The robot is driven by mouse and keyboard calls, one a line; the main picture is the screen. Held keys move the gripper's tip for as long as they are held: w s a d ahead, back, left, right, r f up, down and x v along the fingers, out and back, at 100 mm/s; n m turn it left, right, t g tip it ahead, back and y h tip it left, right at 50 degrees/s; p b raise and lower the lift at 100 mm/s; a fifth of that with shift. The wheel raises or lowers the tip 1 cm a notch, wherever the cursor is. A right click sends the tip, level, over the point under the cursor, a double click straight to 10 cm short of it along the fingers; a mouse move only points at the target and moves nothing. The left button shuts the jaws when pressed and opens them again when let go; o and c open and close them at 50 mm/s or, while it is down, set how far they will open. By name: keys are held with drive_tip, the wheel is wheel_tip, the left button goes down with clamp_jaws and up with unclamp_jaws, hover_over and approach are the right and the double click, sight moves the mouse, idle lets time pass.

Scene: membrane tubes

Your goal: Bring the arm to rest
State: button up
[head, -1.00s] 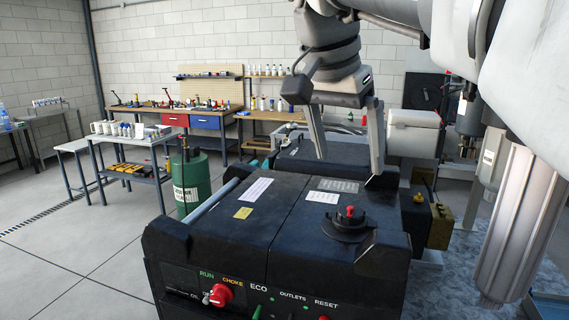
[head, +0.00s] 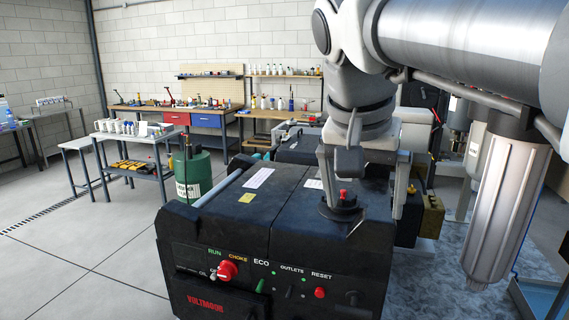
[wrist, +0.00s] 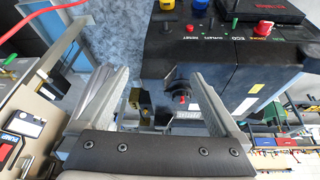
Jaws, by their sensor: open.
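My gripper (head: 364,208) is open and empty, pointing down at the right end of the black generator (head: 240,226) in the head view. Its two fingers stand apart on either side of the generator's round cap with a red top (head: 344,196); I cannot tell whether they touch the housing. In the wrist view my gripper (wrist: 160,75) also shows spread fingers with nothing held, and the red-topped cap (wrist: 181,98) appears between them. My arm fills the upper right of the head view.
A ribbed grey cylinder (head: 507,212) hangs at the right, near my arm. A green gas cylinder (head: 192,175) stands left of the generator. A small table (head: 133,138) holds white cups, and a workbench (head: 205,118) stands by the wall. The floor at left is clear.

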drive_tip(key=s+d+f+n+y, duration=0.1)
drive_tip(key=s+f+n, duration=0.1)
drive_tip(key=s+f, duration=0.3)
drive_tip(key=s+d+f+n+t+y, duration=0.1)
drive_tip(key=s+f, duration=0.4)
drive_tip(key=f, duration=0.6)
drive_tip(key=shift+s+d+f+n+t, duration=0.25)
drive_tip(key=shift+d+n, duration=0.35)
drive_tip(key=shift+n, duration=0.5)
